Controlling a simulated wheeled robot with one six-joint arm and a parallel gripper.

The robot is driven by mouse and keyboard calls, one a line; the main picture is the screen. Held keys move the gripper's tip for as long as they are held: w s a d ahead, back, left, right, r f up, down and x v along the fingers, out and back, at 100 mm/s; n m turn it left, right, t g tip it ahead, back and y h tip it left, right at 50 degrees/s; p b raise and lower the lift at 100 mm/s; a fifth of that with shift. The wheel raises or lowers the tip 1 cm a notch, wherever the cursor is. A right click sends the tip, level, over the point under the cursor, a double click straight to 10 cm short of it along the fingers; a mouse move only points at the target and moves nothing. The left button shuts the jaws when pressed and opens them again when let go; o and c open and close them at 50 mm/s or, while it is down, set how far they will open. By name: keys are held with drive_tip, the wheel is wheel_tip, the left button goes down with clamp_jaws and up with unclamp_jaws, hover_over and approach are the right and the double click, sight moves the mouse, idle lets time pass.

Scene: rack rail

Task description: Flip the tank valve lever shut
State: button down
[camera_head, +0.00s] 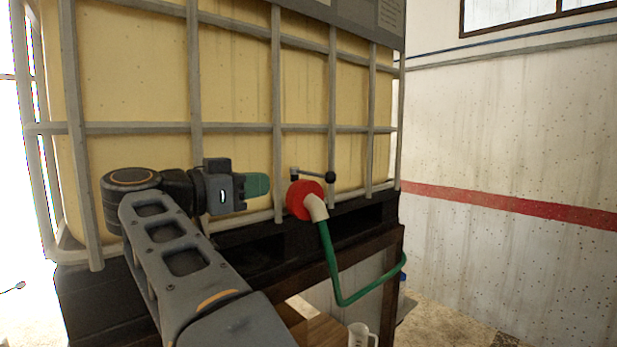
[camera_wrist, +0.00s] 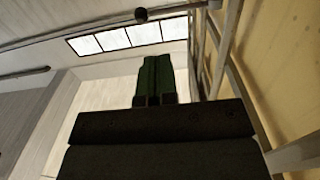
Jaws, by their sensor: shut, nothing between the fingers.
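The tank (camera_head: 235,85) is a pale yellow container inside a grey metal cage. Low on its front is a red round valve (camera_head: 301,199) with a beige spout.
A green hose (camera_head: 333,270) hangs from the spout and bends up to the right. The tank stands on a black pallet over a brown frame (camera_head: 386,300). A white jug (camera_head: 359,335) stands below. Cage bars run close behind my gripper. Open room lies right, before the red-striped wall.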

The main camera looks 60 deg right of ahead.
sight(318, 176)
drive_tip(key=p+x, duration=0.1)
drive_tip(key=x, duration=1)
drive_tip(key=shift+s+d, duration=0.15)
drive_tip(key=shift+d, duration=0.15)
